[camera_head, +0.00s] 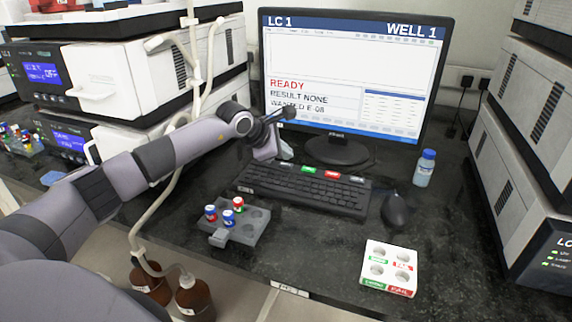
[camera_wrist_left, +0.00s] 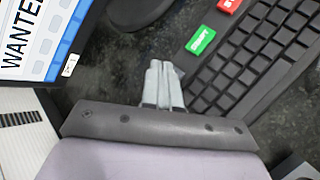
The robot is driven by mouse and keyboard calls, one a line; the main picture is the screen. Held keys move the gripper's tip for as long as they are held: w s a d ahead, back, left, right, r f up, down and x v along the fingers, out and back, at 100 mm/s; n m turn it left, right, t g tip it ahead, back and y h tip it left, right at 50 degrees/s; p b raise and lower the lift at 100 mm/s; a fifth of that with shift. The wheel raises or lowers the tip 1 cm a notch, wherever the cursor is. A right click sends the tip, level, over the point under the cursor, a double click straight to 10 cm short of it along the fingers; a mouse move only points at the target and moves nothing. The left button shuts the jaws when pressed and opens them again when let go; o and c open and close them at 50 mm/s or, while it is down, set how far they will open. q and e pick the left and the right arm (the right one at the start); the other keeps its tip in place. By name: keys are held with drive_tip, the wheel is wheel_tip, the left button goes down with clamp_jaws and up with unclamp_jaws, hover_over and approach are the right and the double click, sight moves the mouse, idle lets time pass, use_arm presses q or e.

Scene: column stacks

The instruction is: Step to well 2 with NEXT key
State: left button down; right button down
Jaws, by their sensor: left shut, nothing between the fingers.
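The monitor (camera_head: 350,75) reads LC 1, WELL 1, READY, RESULT NONE and WANTED E-08. The black keyboard (camera_head: 300,190) lies in front of it, with labelled keys along its back edge: a pale one (camera_head: 282,165) at the left, a green one (camera_head: 307,170), a red one (camera_head: 332,175) and another pale one (camera_head: 357,180). I cannot read which is NEXT. My left gripper (camera_head: 286,153) is shut and empty near the keyboard's back left corner. In the left wrist view its fingertips (camera_wrist_left: 158,66) are left of the green key (camera_wrist_left: 200,40); contact cannot be told. My right gripper is out of view.
A grey rack (camera_head: 252,226) with capped vials stands in front of the keyboard. A white labelled tray (camera_head: 388,280), a mouse (camera_head: 397,208) and a blue-capped bottle (camera_head: 424,168) are to the right. Instruments stand at both sides; brown bottles (camera_head: 195,298) are below.

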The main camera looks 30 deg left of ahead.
sight(284, 166)
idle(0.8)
use_arm(q)
drive_tip(key=shift+f, duration=0.15)
drive_tip(key=shift+f+b, duration=0.3)
drive_tip(key=shift+b, duration=0.05)
drive_tip(key=shift+f+b, duration=0.35)
drive_tip(key=shift+f, duration=0.1)
idle(0.4)
drive_tip(key=shift+r, duration=0.1)
drive_tip(key=shift+r+p, duration=0.6)
drive_tip(key=shift+r, duration=0.2)
drive_tip(key=shift+r+p, duration=1.75)
drive_tip(key=shift+r, duration=0.8)
